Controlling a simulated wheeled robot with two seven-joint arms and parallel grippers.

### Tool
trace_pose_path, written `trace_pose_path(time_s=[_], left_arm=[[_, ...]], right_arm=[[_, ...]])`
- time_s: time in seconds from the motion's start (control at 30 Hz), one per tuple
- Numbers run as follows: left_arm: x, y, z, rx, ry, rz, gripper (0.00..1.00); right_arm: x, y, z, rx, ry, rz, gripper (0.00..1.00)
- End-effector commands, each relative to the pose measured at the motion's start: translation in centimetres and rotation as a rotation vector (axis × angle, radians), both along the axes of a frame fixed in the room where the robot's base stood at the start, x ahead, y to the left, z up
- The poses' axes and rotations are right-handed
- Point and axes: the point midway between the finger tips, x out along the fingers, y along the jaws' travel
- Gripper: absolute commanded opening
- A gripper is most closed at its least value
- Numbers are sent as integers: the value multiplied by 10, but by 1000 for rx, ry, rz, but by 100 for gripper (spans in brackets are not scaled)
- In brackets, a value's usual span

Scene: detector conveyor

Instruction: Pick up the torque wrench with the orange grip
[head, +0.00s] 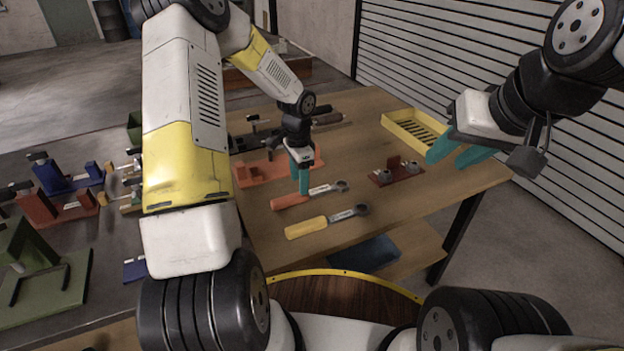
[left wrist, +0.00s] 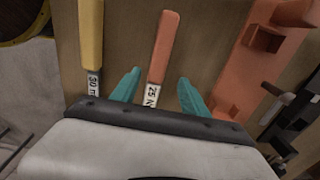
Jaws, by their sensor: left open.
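The torque wrench with the orange grip (head: 290,201) lies on the wooden table, its metal head to the right. In the left wrist view its orange grip (left wrist: 164,45) bears a "25 N" label, partly cut off. My left gripper (head: 304,190) points down at this wrench. In the left wrist view its open teal fingers (left wrist: 157,87) stand on either side of the wrench near the label, with nothing gripped. A similar wrench with a yellow grip (head: 305,228) lies nearer to me; it also shows in the left wrist view (left wrist: 90,35). My right gripper (head: 449,161) is open and empty, above the table's right side.
An orange rack (head: 254,172) lies just behind the orange-grip wrench. A small dark red fixture (head: 405,175) and a yellow tray (head: 402,130) are to the right. A grey table (head: 105,245) with coloured fixtures stands at left. The wood right of the yellow wrench is clear.

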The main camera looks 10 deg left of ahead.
Motion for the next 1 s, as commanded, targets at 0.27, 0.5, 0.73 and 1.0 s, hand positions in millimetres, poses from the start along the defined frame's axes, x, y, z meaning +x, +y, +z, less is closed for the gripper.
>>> trace_pose_path(time_s=[0.27, 0.5, 0.73, 1.0], left_arm=[[-6, -1, -40, -1, 2, 0, 53], [-5, -1, -49, 1, -1, 0, 53], [-5, -1, -49, 0, 0, 1, 29], [-5, -1, -49, 1, -1, 1, 0]], right_arm=[[0, 0, 0, 0, 0, 0, 36], [0, 0, 0, 0, 0, 0, 36], [0, 0, 0, 0, 0, 0, 36], [0, 0, 0, 0, 0, 0, 36]])
